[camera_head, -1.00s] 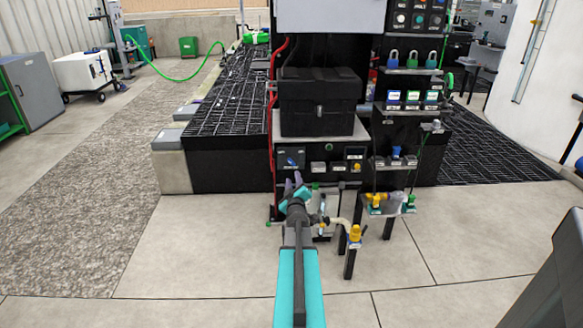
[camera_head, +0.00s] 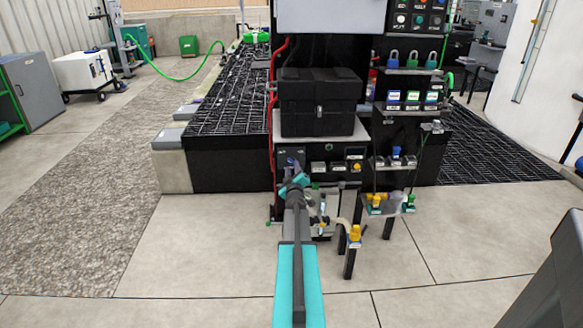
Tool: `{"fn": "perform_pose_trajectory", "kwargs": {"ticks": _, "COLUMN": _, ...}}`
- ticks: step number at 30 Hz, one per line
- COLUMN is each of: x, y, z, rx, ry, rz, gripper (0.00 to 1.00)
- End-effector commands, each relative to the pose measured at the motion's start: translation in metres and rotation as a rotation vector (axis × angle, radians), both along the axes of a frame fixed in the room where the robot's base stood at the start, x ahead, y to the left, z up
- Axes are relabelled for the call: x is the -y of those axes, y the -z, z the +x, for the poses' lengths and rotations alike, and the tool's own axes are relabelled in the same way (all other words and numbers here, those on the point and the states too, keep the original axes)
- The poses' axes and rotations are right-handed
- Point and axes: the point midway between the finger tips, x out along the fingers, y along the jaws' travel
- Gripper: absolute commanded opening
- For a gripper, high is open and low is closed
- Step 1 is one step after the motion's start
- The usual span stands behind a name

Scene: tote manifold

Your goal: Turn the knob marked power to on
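The black control panel (camera_head: 330,152) sits under the black tote (camera_head: 320,92) on the manifold. A small blue knob shows at the panel's left end in the earlier frame; it is now mostly hidden by my gripper (camera_head: 293,164). My arm reaches up to this left end, with the purple fingertips over the knob's area. I cannot tell whether the fingers touch the knob or whether they are open or shut. Labels on the panel are too small to read.
Right of my gripper are other panel controls and a yellow button (camera_head: 357,167). Below stand pipes with a yellow valve (camera_head: 355,233). A rack with padlocks (camera_head: 412,60) stands at right. A red hose (camera_head: 271,110) runs down the left side. The floor in front is clear.

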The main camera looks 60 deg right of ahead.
Motion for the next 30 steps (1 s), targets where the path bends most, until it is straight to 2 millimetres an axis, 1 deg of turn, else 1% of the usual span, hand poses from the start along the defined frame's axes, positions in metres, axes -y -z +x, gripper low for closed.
{"fn": "perform_pose_trajectory", "kwargs": {"ticks": 1, "x": 0.005, "y": 0.000, "z": 0.004, "rx": 0.000, "ry": 0.000, "rz": 0.000, "gripper": 0.30}}
{"fn": "perform_pose_trajectory", "kwargs": {"ticks": 3, "x": 0.010, "y": 0.000, "z": 0.007, "rx": 0.000, "ry": 0.000, "rz": 0.000, "gripper": 0.30}}
{"fn": "perform_pose_trajectory", "kwargs": {"ticks": 9, "x": 0.018, "y": 0.000, "z": 0.013, "rx": -0.001, "ry": 0.000, "rz": 0.001, "gripper": 0.30}}
{"fn": "perform_pose_trajectory", "kwargs": {"ticks": 22, "x": 0.019, "y": 0.000, "z": 0.014, "rx": 0.000, "ry": -0.001, "rz": 0.001, "gripper": 0.30}}
{"fn": "perform_pose_trajectory", "kwargs": {"ticks": 26, "x": 0.019, "y": 0.000, "z": 0.014, "rx": 0.000, "ry": -0.001, "rz": 0.001, "gripper": 0.09}}
{"fn": "perform_pose_trajectory", "kwargs": {"ticks": 27, "x": 0.019, "y": 0.000, "z": 0.014, "rx": 0.000, "ry": -0.001, "rz": 0.001, "gripper": 0.02}}
{"fn": "perform_pose_trajectory", "kwargs": {"ticks": 28, "x": 0.019, "y": 0.000, "z": 0.014, "rx": 0.000, "ry": 0.000, "rz": 0.000, "gripper": 0.00}}
{"fn": "perform_pose_trajectory", "kwargs": {"ticks": 30, "x": 0.019, "y": 0.000, "z": 0.014, "rx": 0.000, "ry": 0.000, "rz": 0.000, "gripper": 0.00}}
